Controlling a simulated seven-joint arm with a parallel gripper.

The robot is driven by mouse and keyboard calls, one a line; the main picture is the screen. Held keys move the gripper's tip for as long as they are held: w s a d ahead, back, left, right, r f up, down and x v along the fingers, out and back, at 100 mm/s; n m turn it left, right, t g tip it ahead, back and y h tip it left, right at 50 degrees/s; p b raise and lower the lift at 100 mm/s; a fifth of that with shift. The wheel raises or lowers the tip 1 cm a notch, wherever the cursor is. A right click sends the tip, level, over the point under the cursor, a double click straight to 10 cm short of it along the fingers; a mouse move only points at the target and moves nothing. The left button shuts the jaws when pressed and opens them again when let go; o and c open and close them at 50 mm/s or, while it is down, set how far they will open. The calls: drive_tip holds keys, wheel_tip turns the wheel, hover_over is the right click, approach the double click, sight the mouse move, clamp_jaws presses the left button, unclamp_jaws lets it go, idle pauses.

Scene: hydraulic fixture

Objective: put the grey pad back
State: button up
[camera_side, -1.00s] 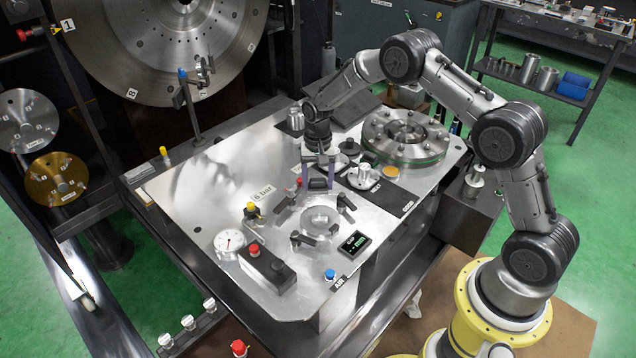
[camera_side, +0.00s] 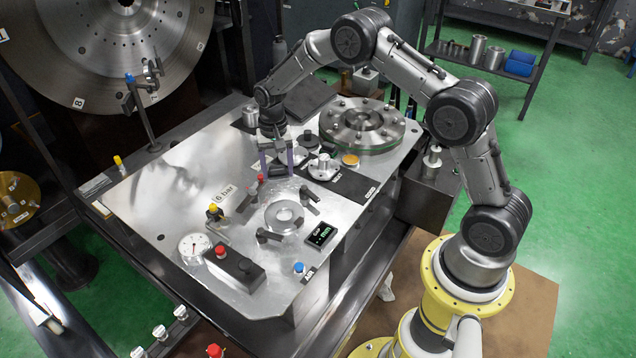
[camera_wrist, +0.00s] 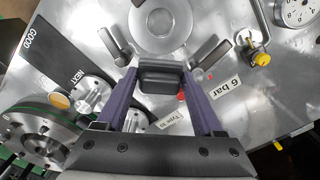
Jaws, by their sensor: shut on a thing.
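My gripper (camera_wrist: 160,80) has two purple fingers shut on a dark grey rectangular pad (camera_wrist: 160,74), seen from above in the wrist view. In the side view my gripper (camera_side: 277,163) hangs over the metal plate, behind the round fixture seat (camera_side: 284,216). The pad is too small to make out clearly there. In the wrist view the seat (camera_wrist: 160,26) is a bright ring with a central hole, beyond the pad. A dark clamp lever (camera_wrist: 115,46) flanks it on the left and another (camera_wrist: 209,51) on the right. The surface directly under the pad is hidden.
A dark strip (camera_side: 354,188) labelled GOOD and NEXT carries a small metal flange (camera_side: 324,167). A large bolted flange (camera_side: 362,127) stands at the back right. A gauge (camera_side: 195,248), yellow knob (camera_side: 214,211) and display (camera_side: 321,235) surround the seat. The plate's left part is bare.

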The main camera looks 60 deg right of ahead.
drive_tip(key=shift+f, duration=0.1)
drive_tip(key=s+d+r+m, duration=0.1)
drive_tip(key=s+d+m, duration=0.2)
drive_tip(key=s+d, duration=0.45)
drive_tip(key=s+d+r+m, duration=0.1)
drive_tip(key=s+d+m, duration=0.25)
drive_tip(key=s, duration=0.65)
drive_tip(key=s+d+r+m, duration=0.2)
drive_tip(key=s+d, duration=0.4)
drive_tip(key=s, duration=0.2)
hover_over(374, 172)
drive_tip(key=a, duration=0.1)
drive_tip(key=shift+m, duration=0.25)
drive_tip(key=f, duration=0.6)
drive_tip(key=s+f, duration=0.1)
drive_tip(key=f, duration=0.2)
drive_tip(key=shift+w+d+f, duration=0.3)
drive_tip(key=shift+w+f, duration=0.1)
drive_tip(key=shift+f, duration=0.15)
drive_tip(key=shift+w+d+f, duration=0.1)
drive_tip(key=shift+d+f, duration=0.05)
drive_tip(key=shift+f, duration=1.5)
drive_tip(key=shift+f, duration=0.2)
